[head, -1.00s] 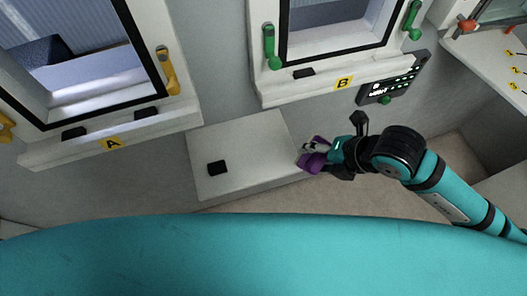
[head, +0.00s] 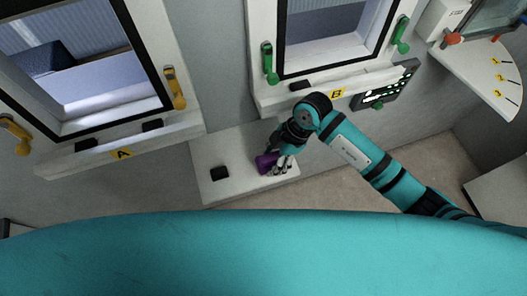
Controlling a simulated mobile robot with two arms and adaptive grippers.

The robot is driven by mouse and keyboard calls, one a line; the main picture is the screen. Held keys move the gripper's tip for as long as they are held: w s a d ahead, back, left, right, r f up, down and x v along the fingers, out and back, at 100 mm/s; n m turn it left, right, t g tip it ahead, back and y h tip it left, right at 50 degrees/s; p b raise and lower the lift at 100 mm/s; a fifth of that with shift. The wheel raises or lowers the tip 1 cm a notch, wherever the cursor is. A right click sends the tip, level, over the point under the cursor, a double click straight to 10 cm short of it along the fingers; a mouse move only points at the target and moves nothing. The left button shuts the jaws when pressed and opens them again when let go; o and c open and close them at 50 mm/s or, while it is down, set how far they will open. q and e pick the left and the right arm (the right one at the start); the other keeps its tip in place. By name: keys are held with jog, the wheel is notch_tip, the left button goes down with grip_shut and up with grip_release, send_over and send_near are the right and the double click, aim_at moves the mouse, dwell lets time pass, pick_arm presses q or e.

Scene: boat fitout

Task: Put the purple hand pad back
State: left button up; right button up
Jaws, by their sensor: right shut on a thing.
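The purple hand pad (head: 265,163) is in the fingers of my right gripper (head: 276,166). The gripper is shut on it, over the right part of a pale ledge (head: 231,187) below the windows. I cannot tell whether the pad touches the ledge. A black block (head: 219,173) lies on the ledge to the left of the pad, apart from it. My left gripper is not in view.
Window A (head: 85,60) with yellow handles is at the left. Window B (head: 335,35) with green handles is above the ledge. A dark panel with lit marks (head: 391,86) is on the wall at right. A white shelf with numbered tags (head: 490,75) is at far right.

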aim_at(264, 157)
jog(key=shift+w+a+f, duration=0.1)
jog(key=shift+w+a, duration=1.1)
jog(key=shift+w, duration=0.05)
notch_tip(264, 157, down, 3)
jog(key=shift+r+p, duration=0.15)
jog(key=shift+p, duration=0.7)
jog(key=shift+f, duration=0.45)
jog(key=shift+f, duration=0.15)
jog(key=o, duration=1)
